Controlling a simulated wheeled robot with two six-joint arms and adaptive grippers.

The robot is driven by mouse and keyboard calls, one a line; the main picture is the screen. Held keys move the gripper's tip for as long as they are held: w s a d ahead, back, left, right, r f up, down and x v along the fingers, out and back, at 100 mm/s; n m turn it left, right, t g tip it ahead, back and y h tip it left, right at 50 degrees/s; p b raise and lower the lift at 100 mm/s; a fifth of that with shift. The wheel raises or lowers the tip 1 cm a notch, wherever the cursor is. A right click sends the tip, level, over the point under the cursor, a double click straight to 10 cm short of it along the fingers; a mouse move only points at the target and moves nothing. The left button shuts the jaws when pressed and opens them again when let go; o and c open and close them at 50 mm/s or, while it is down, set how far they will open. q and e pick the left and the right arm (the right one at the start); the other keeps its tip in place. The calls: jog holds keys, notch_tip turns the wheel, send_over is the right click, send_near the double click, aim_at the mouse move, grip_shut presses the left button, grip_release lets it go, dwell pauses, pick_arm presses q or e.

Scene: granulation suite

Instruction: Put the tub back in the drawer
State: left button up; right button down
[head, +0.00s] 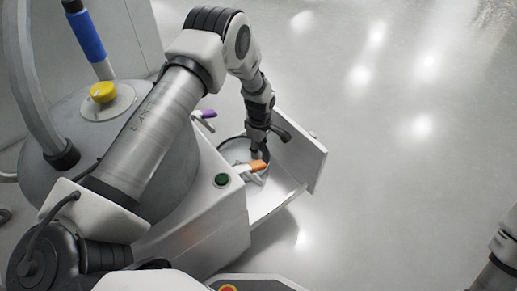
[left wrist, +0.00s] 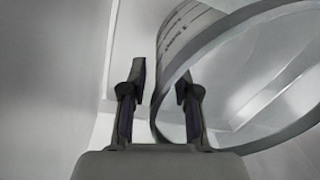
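The tub (head: 236,152) is a pale round container with a darker rim. It sits in the open white drawer (head: 285,203), partly hidden behind my left gripper. My left gripper (head: 262,150) points down into the drawer at the tub's right side. In the left wrist view, the tub's round rim (left wrist: 270,150) and printed wall fill the right half. The two fingers of my left gripper (left wrist: 162,88) stand apart, with the tub's wall between them and a visible gap. The right finger shows inside the rim. My right gripper is out of view; only part of that arm shows.
The drawer sticks out of a white machine housing (head: 205,225) with a green button (head: 221,180). An orange lever (head: 257,166) and a purple lever (head: 208,114) jut out near the drawer. Floor to the right is clear.

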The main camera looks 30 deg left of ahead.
pick_arm(q)
jog(key=shift+r, duration=0.1)
notch_tip(320, 180, up, 12)
jog(key=p, duration=0.6)
jog(key=shift+w, duration=0.4)
